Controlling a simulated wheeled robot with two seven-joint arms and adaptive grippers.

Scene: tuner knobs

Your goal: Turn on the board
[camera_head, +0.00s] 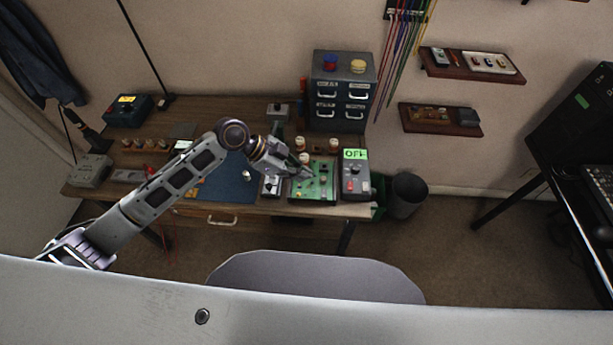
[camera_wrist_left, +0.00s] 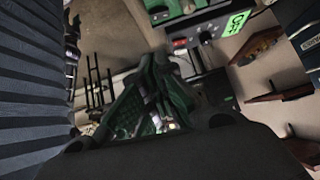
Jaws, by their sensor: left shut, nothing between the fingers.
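The green board (camera_head: 325,190) lies near the front edge of the wooden workbench, with small parts on its top. My left gripper (camera_head: 309,174) is shut and empty, with its tip over the upper left part of the board. I cannot tell whether it touches the board. The gripper hides part of the board and whatever lies right under its tip. My right gripper is not in view.
A grey meter (camera_head: 355,184) with a lit green display stands just right of the board; it also shows in the left wrist view (camera_wrist_left: 204,38). A drawer cabinet (camera_head: 341,118) stands behind. A blue mat (camera_head: 232,185) lies left. A bin (camera_head: 407,197) stands right of the bench (camera_head: 265,209).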

